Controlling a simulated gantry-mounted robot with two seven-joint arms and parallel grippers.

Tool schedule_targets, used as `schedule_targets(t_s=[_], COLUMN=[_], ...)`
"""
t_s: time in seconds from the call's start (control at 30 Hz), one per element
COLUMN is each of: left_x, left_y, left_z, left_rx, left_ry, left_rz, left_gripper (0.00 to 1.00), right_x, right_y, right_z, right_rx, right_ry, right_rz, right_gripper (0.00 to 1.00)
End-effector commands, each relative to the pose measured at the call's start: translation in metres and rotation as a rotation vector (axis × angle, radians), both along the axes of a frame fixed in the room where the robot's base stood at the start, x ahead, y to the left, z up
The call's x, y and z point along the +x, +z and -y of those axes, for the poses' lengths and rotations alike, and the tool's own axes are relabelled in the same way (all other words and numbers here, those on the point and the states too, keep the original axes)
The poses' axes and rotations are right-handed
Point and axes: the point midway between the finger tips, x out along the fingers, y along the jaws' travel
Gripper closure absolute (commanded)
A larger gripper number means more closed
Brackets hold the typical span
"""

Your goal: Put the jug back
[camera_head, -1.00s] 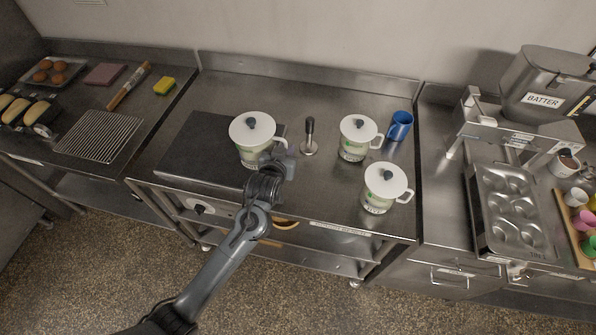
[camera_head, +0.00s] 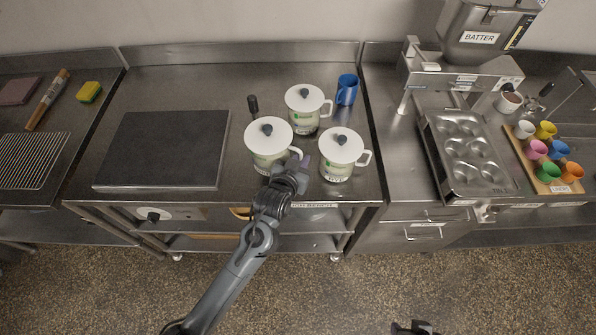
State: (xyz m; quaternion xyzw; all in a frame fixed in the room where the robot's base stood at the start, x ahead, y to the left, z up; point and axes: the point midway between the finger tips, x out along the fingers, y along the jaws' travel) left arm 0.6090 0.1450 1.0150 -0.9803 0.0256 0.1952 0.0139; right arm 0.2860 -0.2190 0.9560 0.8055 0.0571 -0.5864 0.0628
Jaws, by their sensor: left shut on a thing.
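A white-lidded jug (camera_head: 265,156) with a pale green label is held by my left gripper (camera_head: 292,168), which is shut on its handle at the jug's right side. The jug is upright over the steel bench, left of two similar lidded jugs: one behind and to the right (camera_head: 305,121), one to the right (camera_head: 337,172). I cannot tell whether its base touches the bench. My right gripper (camera_head: 414,328) shows only as a dark part at the bottom edge; its jaws cannot be made out.
The dark hot plate (camera_head: 165,150) at the left is bare. A dark-handled utensil (camera_head: 253,105) is partly hidden behind the held jug. A blue mug (camera_head: 347,90) stands behind the jugs. A muffin tin (camera_head: 482,181) and colored cups on a board (camera_head: 568,186) are farther right.

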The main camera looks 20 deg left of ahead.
Motion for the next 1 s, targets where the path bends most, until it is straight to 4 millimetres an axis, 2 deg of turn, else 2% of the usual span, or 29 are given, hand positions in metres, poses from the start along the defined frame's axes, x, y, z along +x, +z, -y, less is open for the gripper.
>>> schedule_targets(t_s=[0.1,0.37,0.6,1.0], left_x=[0.001,0.001,0.001,0.001], left_y=[-0.01,-0.023,-0.05,-0.054], left_z=[0.0,0.0,-0.001,0.0], left_rx=[0.002,0.001,0.002,0.001], left_ry=[-0.001,0.0,-0.001,0.0], left_rz=[0.005,0.006,0.005,0.006], left_gripper=[1.0,1.0,1.0,1.0], right_x=[0.0,0.0,0.0,0.0], right_y=[-0.001,-0.003,-0.006,-0.006], right_z=[0.0,0.0,0.0,0.0], right_rx=[0.0,0.0,0.0,0.0], right_ry=[0.0,0.0,0.0,0.0], right_rz=[0.0,0.0,0.0,0.0], right_gripper=[0.57,0.57,0.57,0.57])
